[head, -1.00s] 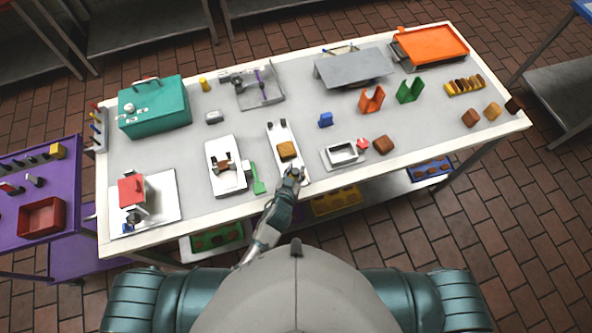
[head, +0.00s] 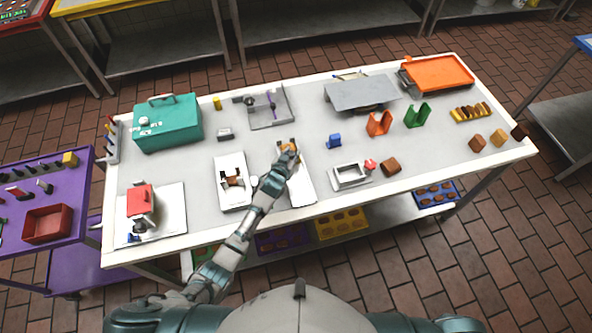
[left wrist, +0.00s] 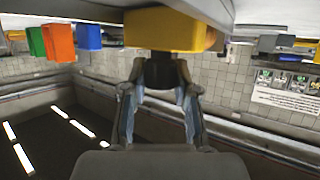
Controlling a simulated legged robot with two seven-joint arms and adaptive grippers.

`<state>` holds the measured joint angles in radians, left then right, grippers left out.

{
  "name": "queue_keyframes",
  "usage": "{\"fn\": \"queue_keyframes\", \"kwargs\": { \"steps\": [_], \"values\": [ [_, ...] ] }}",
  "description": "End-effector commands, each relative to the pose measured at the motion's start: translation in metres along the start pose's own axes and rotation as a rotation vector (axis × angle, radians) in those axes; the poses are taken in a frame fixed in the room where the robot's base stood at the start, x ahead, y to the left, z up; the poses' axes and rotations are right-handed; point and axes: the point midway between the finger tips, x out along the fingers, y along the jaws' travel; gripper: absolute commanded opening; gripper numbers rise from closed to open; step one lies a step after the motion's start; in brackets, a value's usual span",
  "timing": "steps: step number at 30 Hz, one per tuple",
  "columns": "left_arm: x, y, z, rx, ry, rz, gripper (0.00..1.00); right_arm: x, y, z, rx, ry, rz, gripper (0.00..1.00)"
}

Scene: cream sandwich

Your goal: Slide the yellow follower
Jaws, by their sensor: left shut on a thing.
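The yellow follower (left wrist: 165,28) shows in the left wrist view as a yellow block just past my fingertips, with a dark part below it between the fingers. My left gripper (left wrist: 163,75) is shut on this dark part of the follower. In the head view, a tan-yellow block (head: 289,146), which looks like the follower, sits near the far end of the narrow white board (head: 300,187). My left gripper (head: 282,160) is at its near side and partly hides it. My right gripper is out of view.
A white tray with a brown piece (head: 232,190) lies left of the board. A teal box (head: 168,124) stands at the back left. Bare table (head: 295,105) lies beyond the board.

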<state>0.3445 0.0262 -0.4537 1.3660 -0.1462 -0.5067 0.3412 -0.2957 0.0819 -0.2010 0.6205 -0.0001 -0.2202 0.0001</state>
Motion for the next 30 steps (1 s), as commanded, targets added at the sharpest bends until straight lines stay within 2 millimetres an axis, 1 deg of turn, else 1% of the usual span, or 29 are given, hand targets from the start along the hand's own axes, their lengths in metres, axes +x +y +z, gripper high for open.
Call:
{"fn": "queue_keyframes", "kwargs": {
  "steps": [2, 5, 8, 13, 17, 18, 20, 21, 30],
  "values": [
    [0.007, -0.005, 0.000, -0.001, -0.003, -0.001, 0.00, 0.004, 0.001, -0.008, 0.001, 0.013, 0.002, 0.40],
    [0.012, -0.009, -0.002, -0.002, -0.004, -0.002, 0.00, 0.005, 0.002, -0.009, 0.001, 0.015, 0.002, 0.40],
    [0.014, -0.011, -0.003, -0.002, -0.005, -0.002, 0.00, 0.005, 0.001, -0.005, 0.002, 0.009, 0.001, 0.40],
    [0.014, -0.010, -0.003, -0.002, -0.006, -0.001, 0.00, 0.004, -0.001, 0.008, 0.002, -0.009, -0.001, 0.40],
    [0.014, -0.010, -0.003, -0.001, -0.006, 0.000, 0.00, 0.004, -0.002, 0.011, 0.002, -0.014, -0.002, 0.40],
    [0.014, -0.009, -0.003, -0.001, -0.006, 0.000, 0.39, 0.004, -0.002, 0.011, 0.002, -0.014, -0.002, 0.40],
    [0.014, -0.009, -0.003, -0.001, -0.006, 0.000, 0.54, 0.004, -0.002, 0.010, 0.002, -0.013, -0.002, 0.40],
    [0.014, -0.009, -0.003, -0.001, -0.006, 0.000, 0.56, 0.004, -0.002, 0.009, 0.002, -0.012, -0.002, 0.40],
    [0.013, -0.010, -0.005, -0.001, -0.005, -0.001, 0.56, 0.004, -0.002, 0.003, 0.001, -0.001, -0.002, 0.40]
  ]
}}
